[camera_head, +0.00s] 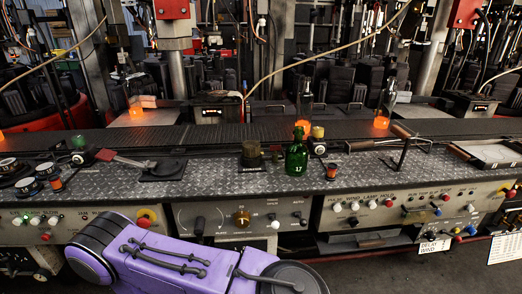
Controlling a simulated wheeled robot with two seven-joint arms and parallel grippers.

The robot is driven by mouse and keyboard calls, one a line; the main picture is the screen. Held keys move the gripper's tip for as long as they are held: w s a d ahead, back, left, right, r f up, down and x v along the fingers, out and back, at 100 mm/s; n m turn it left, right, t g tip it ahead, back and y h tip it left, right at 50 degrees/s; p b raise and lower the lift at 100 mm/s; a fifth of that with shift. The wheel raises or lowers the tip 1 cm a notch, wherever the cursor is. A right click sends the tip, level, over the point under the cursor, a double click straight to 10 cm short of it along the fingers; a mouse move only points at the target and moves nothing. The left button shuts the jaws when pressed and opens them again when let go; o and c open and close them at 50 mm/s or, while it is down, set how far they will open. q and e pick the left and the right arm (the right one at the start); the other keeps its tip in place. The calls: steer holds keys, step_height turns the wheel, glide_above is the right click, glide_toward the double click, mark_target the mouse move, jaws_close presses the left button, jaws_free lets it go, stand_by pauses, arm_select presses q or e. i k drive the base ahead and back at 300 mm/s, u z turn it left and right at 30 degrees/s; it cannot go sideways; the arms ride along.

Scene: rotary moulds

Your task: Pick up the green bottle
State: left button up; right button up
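The green bottle (297,158) stands upright on the metal tread-plate ledge (220,178) of the machine, right of the picture's middle. It has a small white mark on its body. Nothing is holding it, and its front is fully visible. Neither of my grippers is in view. A purple and black arm link of mine lies across the bottom of the picture, below and in front of the ledge, apart from the bottle.
Close to the bottle are a dark cylindrical part (252,153), a yellow-topped knob (318,132) and a small orange-banded part (331,172). Behind runs a dark conveyor (230,137) with clear bottles glowing orange (304,108). A control panel (255,216) forms the ledge's front.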

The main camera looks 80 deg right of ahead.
mark_target(296, 152)
steer(key=u, duration=0.05)
steer(key=i, duration=0.1)
steer(key=z, duration=1.6)
